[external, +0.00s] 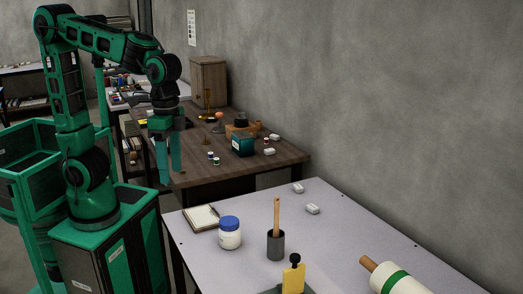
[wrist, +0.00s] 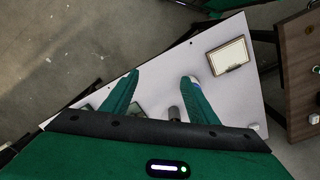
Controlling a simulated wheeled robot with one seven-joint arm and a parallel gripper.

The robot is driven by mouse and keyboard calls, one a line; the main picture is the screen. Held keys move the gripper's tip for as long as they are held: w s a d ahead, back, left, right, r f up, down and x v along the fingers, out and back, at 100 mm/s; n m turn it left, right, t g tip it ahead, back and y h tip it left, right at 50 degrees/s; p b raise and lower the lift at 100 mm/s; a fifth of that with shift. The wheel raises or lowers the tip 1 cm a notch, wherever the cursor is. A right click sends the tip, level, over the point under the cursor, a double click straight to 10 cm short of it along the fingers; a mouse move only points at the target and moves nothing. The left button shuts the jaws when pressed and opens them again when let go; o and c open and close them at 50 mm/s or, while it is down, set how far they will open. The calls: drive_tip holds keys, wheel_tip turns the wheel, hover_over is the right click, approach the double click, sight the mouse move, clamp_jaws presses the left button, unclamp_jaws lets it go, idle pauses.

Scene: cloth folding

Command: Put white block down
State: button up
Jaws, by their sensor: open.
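Two small white blocks lie on the light-topped table (external: 340,240) near its wall-side edge: one farther back (external: 298,188) and one a little nearer (external: 312,209). A small white block (wrist: 254,126) also shows at the right edge of the light table (wrist: 160,90) in the wrist view; I cannot tell which one it is. My gripper (external: 169,180) hangs fingers down, left of the light table in the external view. In the wrist view its two green fingers (wrist: 160,77) are spread wide with nothing held between them.
The light table holds a notepad (external: 200,218), a blue-lidded jar (external: 229,233), a dark cup with a wooden handle (external: 275,245), a yellow-and-black item (external: 293,276) and a white roll (external: 398,281). A cluttered wooden table (external: 215,175) stands behind. The light table's middle right is clear.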

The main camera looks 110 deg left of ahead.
drive_tip(key=s+d+f+m, duration=0.3)
drive_tip(key=s+m, duration=0.1)
drive_tip(key=s, duration=0.6)
drive_tip(key=s+d+f+m, duration=0.3)
drive_tip(key=s+f+m, duration=0.1)
drive_tip(key=s, duration=0.6)
drive_tip(key=shift+f+y, duration=0.3)
drive_tip(key=shift+d, duration=0.1)
